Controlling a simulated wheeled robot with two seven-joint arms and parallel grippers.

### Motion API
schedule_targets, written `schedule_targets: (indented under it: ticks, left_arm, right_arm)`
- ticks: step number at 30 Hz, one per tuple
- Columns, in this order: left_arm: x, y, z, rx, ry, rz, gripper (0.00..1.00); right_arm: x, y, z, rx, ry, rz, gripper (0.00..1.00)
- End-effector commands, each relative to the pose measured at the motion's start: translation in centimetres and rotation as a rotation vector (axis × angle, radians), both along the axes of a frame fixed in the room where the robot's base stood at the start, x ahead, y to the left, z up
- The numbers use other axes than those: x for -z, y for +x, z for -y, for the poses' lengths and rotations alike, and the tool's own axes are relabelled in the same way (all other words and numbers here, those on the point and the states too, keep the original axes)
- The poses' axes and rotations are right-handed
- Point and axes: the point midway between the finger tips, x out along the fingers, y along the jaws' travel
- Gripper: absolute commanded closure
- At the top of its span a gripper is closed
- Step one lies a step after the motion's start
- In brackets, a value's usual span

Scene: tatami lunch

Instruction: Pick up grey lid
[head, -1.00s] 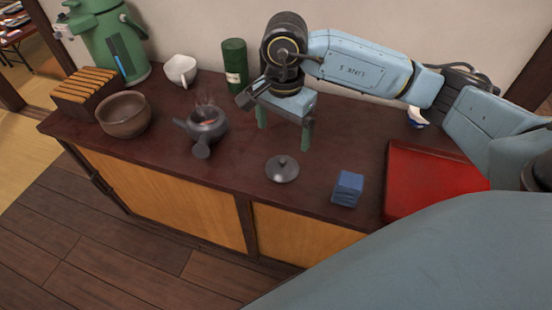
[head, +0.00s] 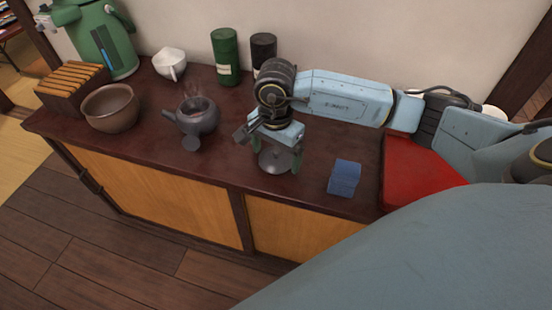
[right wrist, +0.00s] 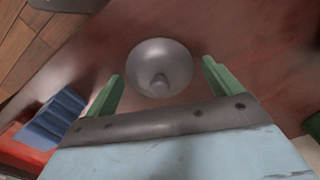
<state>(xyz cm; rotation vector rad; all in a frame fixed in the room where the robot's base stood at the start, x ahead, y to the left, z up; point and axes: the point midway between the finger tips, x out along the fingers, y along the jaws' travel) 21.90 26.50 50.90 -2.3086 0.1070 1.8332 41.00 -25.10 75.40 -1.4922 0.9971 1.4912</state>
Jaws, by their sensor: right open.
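The grey lid (head: 276,161) is a round disc with a knob, lying on the dark wooden counter near its front edge. My right gripper (head: 275,160) is open right at the lid, its green fingers on either side in the head view; part of the lid is hidden by it. In the right wrist view the lid (right wrist: 160,66) lies just beyond and between the two spread fingertips (right wrist: 163,80), with its knob towards the gripper. I cannot tell if the fingers touch it. My left gripper is not in view.
A grey teapot (head: 195,115) stands left of the lid, and a folded blue cloth (head: 344,178) lies to the right. A red tray (head: 415,178) is farther right. Green (head: 225,55) and black (head: 263,47) canisters stand behind. A brown bowl (head: 111,108) is at left.

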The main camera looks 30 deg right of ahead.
Motion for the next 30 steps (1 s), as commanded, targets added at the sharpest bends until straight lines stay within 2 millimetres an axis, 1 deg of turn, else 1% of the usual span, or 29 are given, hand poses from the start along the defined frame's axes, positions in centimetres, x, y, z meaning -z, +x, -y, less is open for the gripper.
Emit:
schedule_targets:
  ticks: [3,12,19,22,24,26,30]
  left_arm:
    - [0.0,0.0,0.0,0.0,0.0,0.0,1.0]
    - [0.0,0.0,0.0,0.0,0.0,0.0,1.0]
    - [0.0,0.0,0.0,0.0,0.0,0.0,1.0]
    - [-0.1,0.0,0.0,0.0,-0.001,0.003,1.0]
    - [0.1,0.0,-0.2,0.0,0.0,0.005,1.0]
    - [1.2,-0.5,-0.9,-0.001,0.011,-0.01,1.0]
    - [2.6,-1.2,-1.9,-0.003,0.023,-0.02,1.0]
  right_arm:
    - [-0.1,0.0,0.0,0.0,0.0,0.0,0.11]
    - [-0.1,0.0,0.0,0.0,0.0,0.0,0.49]
    - [-0.1,0.0,0.0,0.0,0.0,0.0,0.49]
    - [-0.6,0.0,0.0,0.0,-0.001,0.001,0.49]
    - [-1.4,0.0,0.0,-0.001,-0.001,0.001,0.49]
    - [-2.5,0.1,0.1,-0.001,0.0,0.003,0.49]
    - [-5.6,0.1,0.0,-0.001,0.0,0.005,0.49]
